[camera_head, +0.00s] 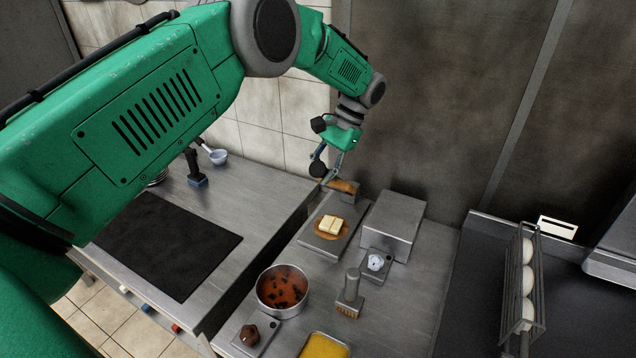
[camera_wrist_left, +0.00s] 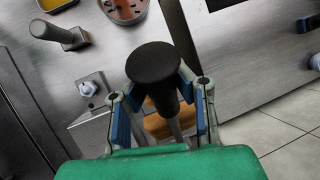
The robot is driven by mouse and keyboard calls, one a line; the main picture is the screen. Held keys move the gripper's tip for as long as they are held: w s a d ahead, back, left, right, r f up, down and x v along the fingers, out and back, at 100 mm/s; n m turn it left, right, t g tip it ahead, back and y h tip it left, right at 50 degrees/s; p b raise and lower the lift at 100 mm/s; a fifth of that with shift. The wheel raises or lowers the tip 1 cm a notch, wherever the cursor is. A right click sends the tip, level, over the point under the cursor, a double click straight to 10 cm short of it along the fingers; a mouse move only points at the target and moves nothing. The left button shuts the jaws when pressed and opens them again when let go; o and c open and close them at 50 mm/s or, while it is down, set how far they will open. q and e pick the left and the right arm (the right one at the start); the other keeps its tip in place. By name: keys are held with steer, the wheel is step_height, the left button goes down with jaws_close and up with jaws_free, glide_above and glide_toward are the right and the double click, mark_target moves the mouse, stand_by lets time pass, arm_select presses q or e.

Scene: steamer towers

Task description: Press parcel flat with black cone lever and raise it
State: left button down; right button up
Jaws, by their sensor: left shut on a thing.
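My left gripper (camera_head: 334,160) comes down from above at the back of the counter. It is shut on the black cone lever (camera_head: 318,169), whose wide round black top (camera_wrist_left: 153,62) sits between the blue-padded fingers in the left wrist view. An orange-brown piece (camera_head: 343,187) is just below the gripper and partly hidden by it; it also shows behind the lever in the wrist view. A cream block like a parcel (camera_head: 333,225) lies on a brown disc on a metal plate, nearer than the gripper and apart from it. My right gripper is not seen.
A steel box (camera_head: 396,222) stands right of the plate. A small white piece (camera_head: 375,262), an upright-handled tool (camera_head: 351,290), a pot of red soup (camera_head: 283,288) and a yellow tray (camera_head: 324,346) are nearer. A black mat (camera_head: 168,243) lies left. A rack of white rounds (camera_head: 527,275) is right.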

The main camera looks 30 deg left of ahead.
arm_select(q)
steer(key=shift+w+r+g, duration=0.3)
steer(key=shift+w+r, duration=0.15)
steer(key=shift+w, duration=0.05)
steer(key=c, duration=1.3)
jaws_free()
steer(key=shift+w, duration=0.1)
step_height(320, 180, up, 10)
steer(key=shift+w+f, duration=0.1)
